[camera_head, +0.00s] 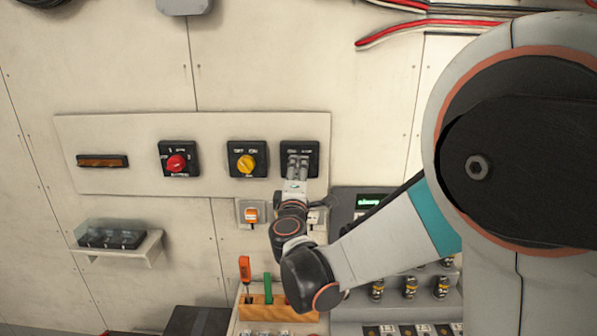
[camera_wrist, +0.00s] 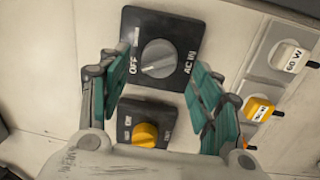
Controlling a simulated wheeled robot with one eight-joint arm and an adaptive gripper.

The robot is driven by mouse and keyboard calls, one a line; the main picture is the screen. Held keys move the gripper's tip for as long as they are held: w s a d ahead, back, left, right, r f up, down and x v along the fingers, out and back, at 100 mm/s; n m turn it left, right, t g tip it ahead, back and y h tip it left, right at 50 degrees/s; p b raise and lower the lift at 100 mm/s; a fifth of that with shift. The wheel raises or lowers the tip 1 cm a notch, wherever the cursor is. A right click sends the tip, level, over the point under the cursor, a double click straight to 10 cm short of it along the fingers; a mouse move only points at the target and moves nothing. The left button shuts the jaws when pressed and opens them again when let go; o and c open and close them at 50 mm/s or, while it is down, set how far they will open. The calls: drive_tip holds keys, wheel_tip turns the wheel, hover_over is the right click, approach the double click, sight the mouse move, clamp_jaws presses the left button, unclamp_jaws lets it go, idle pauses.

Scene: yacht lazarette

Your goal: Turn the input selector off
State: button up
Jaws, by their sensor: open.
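The input selector (camera_head: 300,150) is a black square plate, the rightmost switch on the pale wall panel. In the wrist view its round grey knob (camera_wrist: 159,58) is seen close up, with OFF printed at its left and AC IN at its right. A pale mark on the knob lies on its left side, toward OFF. My gripper (camera_head: 297,163) is in front of this plate and hides much of it. In the wrist view, the teal fingers of my gripper (camera_wrist: 165,65) are spread on either side of the knob. I cannot tell whether they touch it.
A yellow-knob switch (camera_head: 246,160) is just left, and a red-knob switch (camera_head: 177,159) farther left. An orange-toggle outlet (camera_head: 251,215) is below. A wooden rack (camera_head: 270,310) holds tools. Red cables (camera_head: 420,30) run above.

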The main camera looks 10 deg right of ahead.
drive_tip(key=v, duration=0.4)
drive_tip(key=s+d+f+m+g+b, duration=0.3)
drive_tip(key=s+d+f+m, duration=0.2)
drive_tip(key=s, duration=0.2)
drive_tip(key=s+d+f+m+g+b, duration=0.3)
drive_tip(key=s+d+f+m+g, duration=0.1)
drive_tip(key=s, duration=0.3)
drive_tip(key=s+a+f+m+g+y+b, duration=0.2)
drive_tip(key=s+f, duration=0.4)
drive_tip(key=s, duration=0.2)
drive_tip(key=s+a+f+m+g+y+b, duration=0.2)
drive_tip(key=s+f, duration=0.3)
drive_tip(key=s, duration=0.4)
drive_tip(key=shift+a+f+m+y+b, duration=0.4)
drive_tip(key=shift+a+m+y, duration=0.1)
drive_tip(key=shift+a+y, duration=0.25)
